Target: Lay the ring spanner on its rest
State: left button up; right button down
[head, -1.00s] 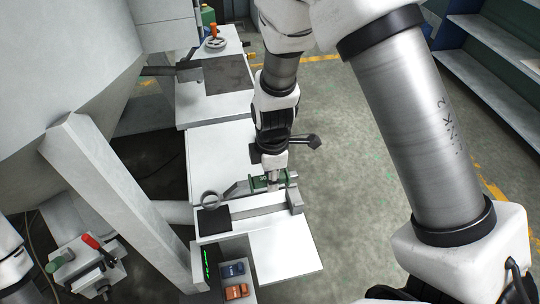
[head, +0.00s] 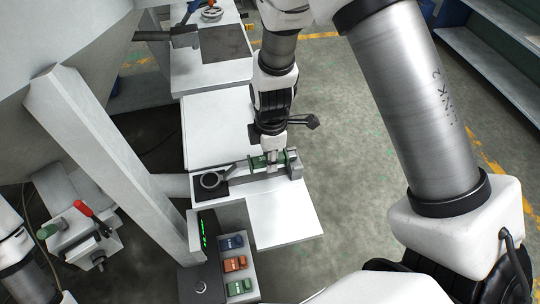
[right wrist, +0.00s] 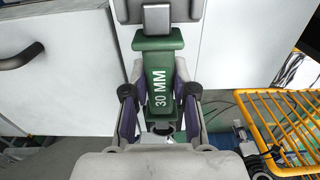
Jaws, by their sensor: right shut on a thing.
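The ring spanner shows in the head view with its dark ring (head: 211,180) at the left end. Its green grip (head: 258,161), marked 30 MM, also shows in the right wrist view (right wrist: 160,85). My right gripper (head: 271,163) points down and is shut on this grip, its fingers on either side (right wrist: 160,108). The rest has a black pad (head: 213,191) at the left and a grey upright bracket (head: 296,169) at the right. The ring is over the pad; I cannot tell whether it touches. My left gripper is not in view.
A control panel with a green display (head: 203,233) and blue, orange and green buttons (head: 235,263) stands in front. A white slanted post (head: 100,150) and a red-handled fixture (head: 92,218) are at the left. The floor to the right is open.

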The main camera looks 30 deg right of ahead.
jog(key=shift+f, duration=0.1)
jog(key=c, duration=0.9)
grip_release()
jog(key=shift+o, duration=0.2)
notch_tip(320, 180, up, 12)
